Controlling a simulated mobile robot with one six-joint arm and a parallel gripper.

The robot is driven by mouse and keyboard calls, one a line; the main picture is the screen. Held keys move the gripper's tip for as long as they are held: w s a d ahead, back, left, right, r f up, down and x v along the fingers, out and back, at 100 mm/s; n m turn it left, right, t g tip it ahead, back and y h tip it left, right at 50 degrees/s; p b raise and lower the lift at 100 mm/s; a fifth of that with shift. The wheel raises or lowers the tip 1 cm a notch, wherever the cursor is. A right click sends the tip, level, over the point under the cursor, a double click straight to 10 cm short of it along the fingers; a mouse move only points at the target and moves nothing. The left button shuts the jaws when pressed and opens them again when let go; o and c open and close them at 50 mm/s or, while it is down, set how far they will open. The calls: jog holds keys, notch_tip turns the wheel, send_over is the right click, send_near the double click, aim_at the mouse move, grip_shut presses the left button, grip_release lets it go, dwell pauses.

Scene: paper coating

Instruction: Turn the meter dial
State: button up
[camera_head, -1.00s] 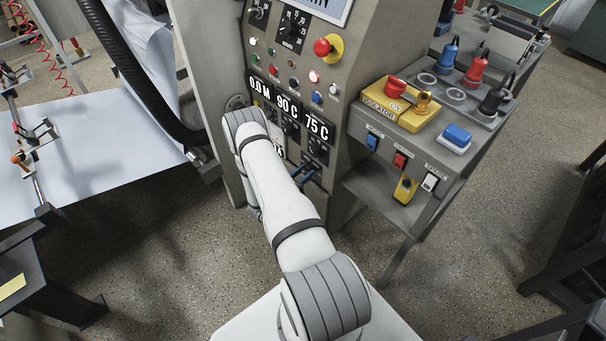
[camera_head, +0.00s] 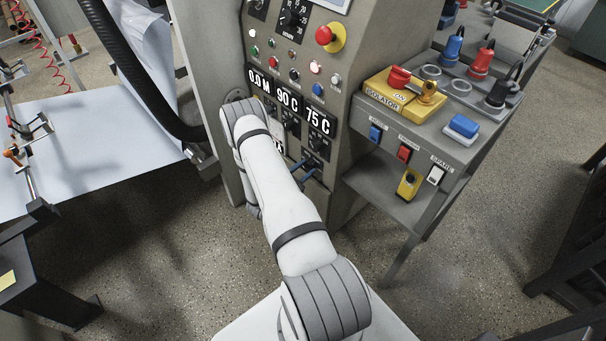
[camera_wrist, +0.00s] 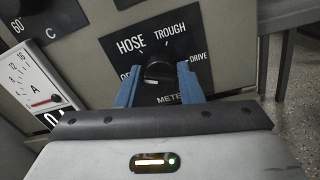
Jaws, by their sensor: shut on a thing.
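The meter dial (camera_wrist: 158,70) is a black knob on a black plate with the labels HOSE, TROUGH, DRIVE and METER, in the wrist view. My gripper (camera_wrist: 159,80) has its two blue fingers on either side of the knob, shut on it. The lower part of the knob and the leftmost label are partly hidden. In the head view, the blue fingers of my gripper (camera_head: 306,168) show small at the lower front of the grey cabinet, and my arm hides part of the panel.
The cabinet panel (camera_head: 330,70) carries displays reading 0.0 M, 90 C and 75 C, with buttons and a red stop knob (camera_head: 325,35) above. An ammeter (camera_wrist: 35,85) sits left of the dial. A side bench (camera_head: 420,130) with a yellow isolator box (camera_head: 405,100) stands at right.

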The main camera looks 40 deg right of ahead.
jog(key=m+b, duration=0.1)
jog(key=m, duration=0.1)
jog(key=m+b, duration=0.1)
jog(key=m, duration=0.1)
jog(key=shift+s+d+f, duration=0.15)
jog(key=shift+s+f, duration=0.05)
jog(key=shift+m+g+b, duration=0.3)
jog(key=shift+m+b, duration=0.9)
jog(key=shift+m, duration=0.3)
jog(key=shift+s, duration=0.1)
jog(key=o, duration=0.9)
jog(key=shift+o, duration=0.2)
jog(key=shift+r, duration=0.1)
jog(key=shift+a, duration=0.5)
jog(key=a, duration=0.7)
jog(key=shift+s+f, duration=0.25)
jog(key=shift+s, duration=0.05)
